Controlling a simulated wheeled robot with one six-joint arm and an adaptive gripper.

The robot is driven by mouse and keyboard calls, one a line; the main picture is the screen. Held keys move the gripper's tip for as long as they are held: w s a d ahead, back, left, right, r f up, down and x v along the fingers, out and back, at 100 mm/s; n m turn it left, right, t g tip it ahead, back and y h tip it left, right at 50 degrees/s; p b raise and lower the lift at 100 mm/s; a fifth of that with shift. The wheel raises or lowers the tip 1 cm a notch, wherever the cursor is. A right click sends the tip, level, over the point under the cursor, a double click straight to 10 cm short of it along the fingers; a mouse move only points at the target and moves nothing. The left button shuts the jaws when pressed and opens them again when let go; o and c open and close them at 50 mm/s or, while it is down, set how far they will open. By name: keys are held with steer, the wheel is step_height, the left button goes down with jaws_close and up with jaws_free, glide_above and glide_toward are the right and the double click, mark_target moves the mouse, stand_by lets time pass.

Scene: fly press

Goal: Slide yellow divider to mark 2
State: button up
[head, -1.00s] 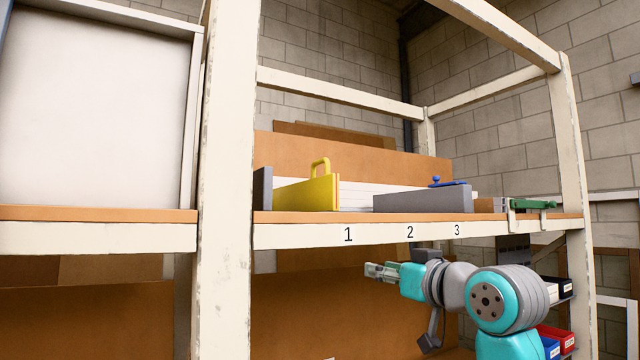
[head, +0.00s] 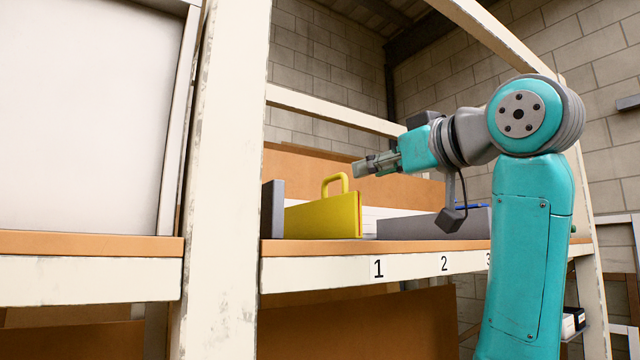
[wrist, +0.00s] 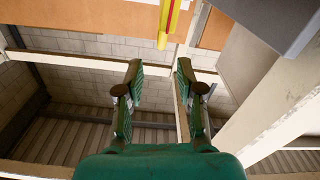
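The yellow divider (head: 322,217) stands upright on the shelf (head: 320,250), its loop handle on top. Its right end is a little left of the mark 1 label (head: 378,268). The mark 2 label (head: 444,262) is farther right on the shelf's front edge. My gripper (head: 356,168) is raised above shelf level, its tips pointing left near the handle's height, just right of it in the head view. In the wrist view my gripper (wrist: 159,75) is open with nothing between its fingers. The yellow divider (wrist: 167,25) shows at that view's top, beyond the fingertips.
A dark grey end piece (head: 272,210) stands left of the divider. A grey box-like block (head: 408,226) sits right, partly behind my arm. A thick cream post (head: 222,180) rises at the shelf's left. The mark 3 label (head: 489,260) is partly hidden by my arm.

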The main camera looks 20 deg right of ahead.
mark_target(344, 175)
steer(key=x, duration=1.1)
steer(key=shift+s+a+r, duration=0.1)
steer(key=shift+r, duration=0.05)
jaws_close()
